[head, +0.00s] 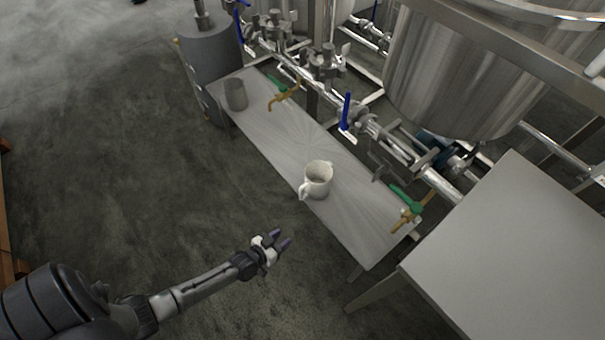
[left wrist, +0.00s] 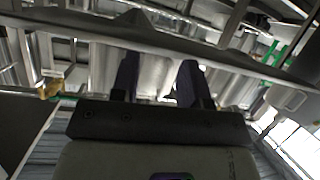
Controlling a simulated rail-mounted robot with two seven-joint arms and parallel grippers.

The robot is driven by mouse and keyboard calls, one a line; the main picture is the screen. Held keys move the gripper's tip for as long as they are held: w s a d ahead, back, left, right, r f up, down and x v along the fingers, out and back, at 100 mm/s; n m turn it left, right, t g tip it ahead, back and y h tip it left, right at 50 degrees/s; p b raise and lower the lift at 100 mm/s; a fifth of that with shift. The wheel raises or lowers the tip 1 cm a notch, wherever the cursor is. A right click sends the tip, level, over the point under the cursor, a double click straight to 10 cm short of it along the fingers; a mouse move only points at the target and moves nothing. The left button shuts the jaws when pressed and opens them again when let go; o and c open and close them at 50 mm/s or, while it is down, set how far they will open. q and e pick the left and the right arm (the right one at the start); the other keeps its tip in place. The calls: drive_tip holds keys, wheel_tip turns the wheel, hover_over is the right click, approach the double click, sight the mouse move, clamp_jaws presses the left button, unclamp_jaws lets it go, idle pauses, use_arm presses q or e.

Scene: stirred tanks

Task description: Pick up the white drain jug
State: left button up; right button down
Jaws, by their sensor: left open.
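The white drain jug (head: 318,179) stands upright on the long, low metal bench, near its front edge in the head view. Its handle points toward the lower left. My left gripper (head: 281,239) is open and empty, in front of the bench and below and left of the jug in the picture, clearly apart from it. In the left wrist view the two dark fingers of my left gripper (left wrist: 158,82) are spread, with a pale surface behind them. I cannot tell for sure which shape there is the jug. My right gripper is out of view.
The low bench (head: 358,229) also carries a grey cup (head: 235,94) at its far end. Brass taps with green handles (head: 406,198) overhang it. Pipes, valves and a steel tank (head: 450,70) stand behind. A grey table (head: 510,240) is at right.

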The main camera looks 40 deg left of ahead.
sight(301, 196)
use_arm(q)
wheel_tip(301, 196, up, 6)
drive_tip(key=w+a+t+y, duration=0.1)
drive_tip(key=a+t+y, duration=0.1)
drive_tip(key=t+y, duration=0.15)
drive_tip(key=shift+n+t+h, duration=0.3)
drive_tip(key=shift+t+h, duration=0.15)
drive_tip(key=w+b, duration=0.1)
drive_tip(key=w, duration=0.2)
drive_tip(key=w+b, duration=0.1)
drive_tip(key=w, duration=0.1)
drive_tip(key=w+b, duration=0.1)
drive_tip(key=w, duration=0.2)
drive_tip(key=shift+w+a, duration=0.3)
drive_tip(key=shift+a, duration=0.1)
drive_tip(key=w+b, duration=0.2)
drive_tip(key=w, duration=0.1)
drive_tip(key=w+b, duration=0.1)
drive_tip(key=w, duration=0.1)
drive_tip(key=shift+w+a+b, duration=0.2)
drive_tip(key=shift+a+b, duration=0.1)
drive_tip(key=shift+a, duration=0.05)
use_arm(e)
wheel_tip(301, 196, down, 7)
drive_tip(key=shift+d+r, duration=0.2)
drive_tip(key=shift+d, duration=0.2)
use_arm(q)
clamp_jaws()
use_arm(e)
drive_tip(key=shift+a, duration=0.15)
